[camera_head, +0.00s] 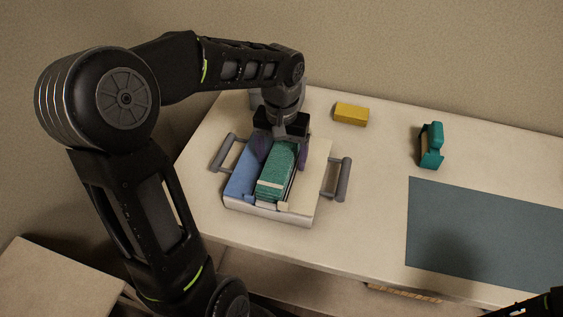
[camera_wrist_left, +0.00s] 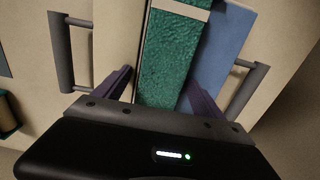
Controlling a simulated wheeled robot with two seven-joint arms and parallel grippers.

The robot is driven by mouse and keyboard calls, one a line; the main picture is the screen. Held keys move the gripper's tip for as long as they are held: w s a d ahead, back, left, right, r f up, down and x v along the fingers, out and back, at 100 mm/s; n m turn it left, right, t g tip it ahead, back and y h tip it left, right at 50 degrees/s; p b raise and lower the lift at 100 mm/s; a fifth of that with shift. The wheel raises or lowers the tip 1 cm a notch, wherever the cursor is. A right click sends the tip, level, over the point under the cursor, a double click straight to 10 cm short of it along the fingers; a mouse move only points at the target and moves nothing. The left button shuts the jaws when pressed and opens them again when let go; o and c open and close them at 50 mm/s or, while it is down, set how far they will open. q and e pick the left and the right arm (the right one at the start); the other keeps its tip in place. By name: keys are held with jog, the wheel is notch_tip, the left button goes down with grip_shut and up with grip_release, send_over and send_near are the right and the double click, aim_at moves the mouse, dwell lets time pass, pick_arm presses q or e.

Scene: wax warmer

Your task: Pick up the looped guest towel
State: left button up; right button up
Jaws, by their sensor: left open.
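In the left wrist view the towel (camera_wrist_left: 168,60) runs between the two open fingers (camera_wrist_left: 158,88), one on each side. I cannot tell whether the fingers touch it. Of my right arm, only a dark piece shows at the lower right corner; its gripper is not visible.
A yellow block (camera_head: 351,114) lies behind the box to the right. A teal object (camera_head: 431,146) stands farther right. A dark blue-grey mat (camera_head: 483,232) covers the table's right front. The table between box and mat is clear.

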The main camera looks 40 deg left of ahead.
pick_arm(q)
jog(key=shift+c, duration=0.4)
jog(key=c, duration=1.5)
jog(key=shift+r, duration=0.1)
notch_tip(320, 180, up, 10)
jog(key=shift+f+b, duration=0.1)
jog(key=shift+b, duration=0.45)
